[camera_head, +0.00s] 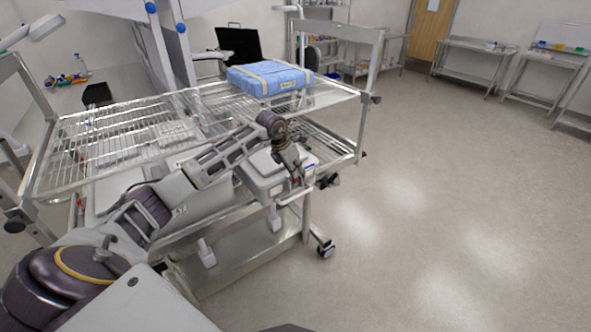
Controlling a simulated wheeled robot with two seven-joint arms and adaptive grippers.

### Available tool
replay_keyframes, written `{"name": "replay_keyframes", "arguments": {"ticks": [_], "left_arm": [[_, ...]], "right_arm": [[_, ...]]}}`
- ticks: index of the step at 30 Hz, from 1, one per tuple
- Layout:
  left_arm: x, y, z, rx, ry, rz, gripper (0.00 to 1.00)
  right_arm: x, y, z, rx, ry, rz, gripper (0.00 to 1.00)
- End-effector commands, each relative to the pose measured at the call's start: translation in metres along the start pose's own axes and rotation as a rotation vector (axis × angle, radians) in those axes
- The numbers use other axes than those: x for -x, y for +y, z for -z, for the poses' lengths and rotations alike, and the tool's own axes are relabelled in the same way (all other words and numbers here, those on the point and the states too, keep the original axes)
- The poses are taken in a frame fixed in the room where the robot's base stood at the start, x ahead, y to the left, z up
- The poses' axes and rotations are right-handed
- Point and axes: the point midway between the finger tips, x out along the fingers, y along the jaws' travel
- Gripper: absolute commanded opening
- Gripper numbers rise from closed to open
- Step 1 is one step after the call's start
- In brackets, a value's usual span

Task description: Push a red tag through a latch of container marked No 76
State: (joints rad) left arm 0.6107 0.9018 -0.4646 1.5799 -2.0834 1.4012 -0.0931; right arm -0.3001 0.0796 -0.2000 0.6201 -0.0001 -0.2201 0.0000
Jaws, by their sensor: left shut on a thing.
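A grey-white lidded container (262,187) sits on the lower wire shelf of the cart, at its right end. I cannot read a number on it, and its latch is too small to make out. My left arm reaches across the cart from the lower left. My left gripper (296,174) points down at the container's right side and is shut on a small red thing, which looks like the red tag (299,181). I cannot tell whether the tag touches the latch. My right gripper is not in view.
The metal wire cart (110,138) has an upper shelf above the container, with a blue wrapped pack (268,80) on it. Open floor (440,210) lies to the right. Steel tables (470,54) stand along the far wall.

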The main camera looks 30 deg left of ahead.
Motion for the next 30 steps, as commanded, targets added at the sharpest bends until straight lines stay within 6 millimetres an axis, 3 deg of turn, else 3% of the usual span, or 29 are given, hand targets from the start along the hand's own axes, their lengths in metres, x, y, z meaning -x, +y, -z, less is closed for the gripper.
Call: {"name": "replay_keyframes", "arguments": {"ticks": [1, 11, 18, 30], "left_arm": [[-0.0111, -0.0017, 0.0104, 0.003, 0.027, 0.005, 0.0], [-0.0124, -0.0015, 0.0112, 0.003, 0.028, 0.005, 0.0], [-0.0124, -0.0015, 0.0112, 0.003, 0.028, 0.006, 0.31], [-0.0115, -0.0023, 0.0106, 0.002, 0.027, 0.007, 0.31]], "right_arm": [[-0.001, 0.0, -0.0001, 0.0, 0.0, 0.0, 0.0], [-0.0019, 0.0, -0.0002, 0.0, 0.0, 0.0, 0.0], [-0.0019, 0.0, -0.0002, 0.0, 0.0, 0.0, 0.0], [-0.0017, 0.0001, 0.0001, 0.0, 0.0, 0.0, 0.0]]}}
